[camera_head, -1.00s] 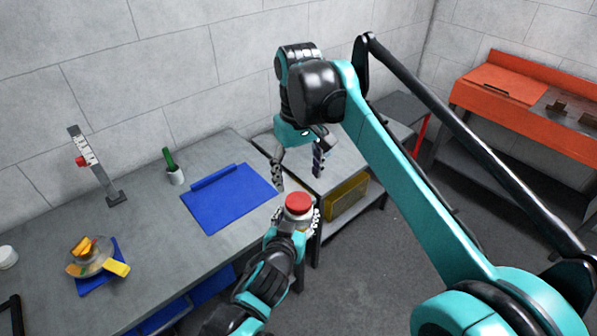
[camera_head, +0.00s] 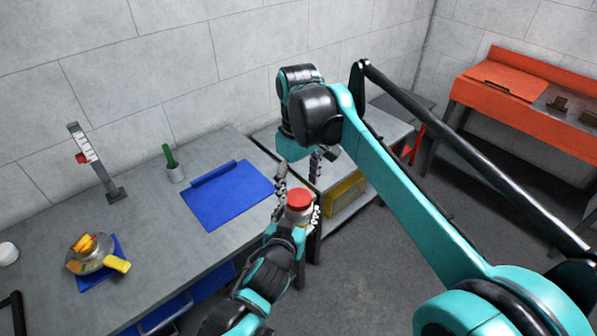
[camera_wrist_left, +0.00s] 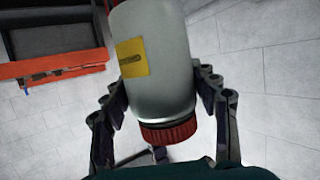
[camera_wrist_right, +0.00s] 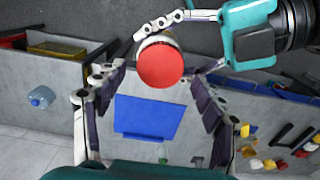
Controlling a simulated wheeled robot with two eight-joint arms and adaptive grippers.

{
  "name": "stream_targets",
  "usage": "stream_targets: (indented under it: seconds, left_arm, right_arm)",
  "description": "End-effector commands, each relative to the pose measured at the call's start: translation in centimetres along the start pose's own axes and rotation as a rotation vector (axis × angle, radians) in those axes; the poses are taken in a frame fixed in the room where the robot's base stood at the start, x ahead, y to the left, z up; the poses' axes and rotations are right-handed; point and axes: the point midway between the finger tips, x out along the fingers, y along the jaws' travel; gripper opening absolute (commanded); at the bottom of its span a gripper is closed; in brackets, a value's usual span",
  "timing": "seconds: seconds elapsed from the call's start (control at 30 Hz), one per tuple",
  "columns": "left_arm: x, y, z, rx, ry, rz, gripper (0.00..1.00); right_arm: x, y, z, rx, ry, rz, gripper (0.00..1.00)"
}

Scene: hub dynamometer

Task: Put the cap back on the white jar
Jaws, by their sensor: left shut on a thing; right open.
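The white jar (camera_head: 297,215) is held over the gap in front of the benches by my left gripper (camera_head: 296,219), which is shut around its body. The left wrist view shows the jar (camera_wrist_left: 160,65) with a yellow label and the ribbed red cap (camera_wrist_left: 169,132) sitting on its end. I cannot tell how tight the cap is. In the head view the red cap (camera_head: 299,198) faces up. My right gripper (camera_head: 299,186) is open just above the cap. In the right wrist view the cap (camera_wrist_right: 160,65) lies between and beyond its spread fingers, apparently untouched.
A yellow bin (camera_head: 345,197) sits on a lower shelf. An orange bench (camera_head: 515,85) stands at right.

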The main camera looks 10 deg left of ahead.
Motion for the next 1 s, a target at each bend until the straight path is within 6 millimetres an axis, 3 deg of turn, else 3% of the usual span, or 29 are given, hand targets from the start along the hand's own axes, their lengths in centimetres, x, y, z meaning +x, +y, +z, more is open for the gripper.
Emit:
stream_targets:
  seconds: [0.2,0.57,0.8,1.0]
  left_arm:
    - [0.0,0.0,-0.1,0.0,0.001,0.0,0.0]
    - [0.0,0.0,-0.1,0.0,0.001,0.0,0.0]
    - [0.0,0.0,-0.1,0.0,0.001,0.001,0.0]
    - [0.0,0.0,-0.1,0.0,0.002,0.001,0.0]
  right_arm:
    - [2.4,0.0,0.0,0.0,0.0,0.0,0.7]
    - [3.0,0.0,0.0,0.0,0.0,0.0,0.7]
    - [3.0,0.0,0.0,0.0,0.0,0.0,0.18]
    - [3.0,0.0,0.0,0.001,0.0,0.0,0.17]
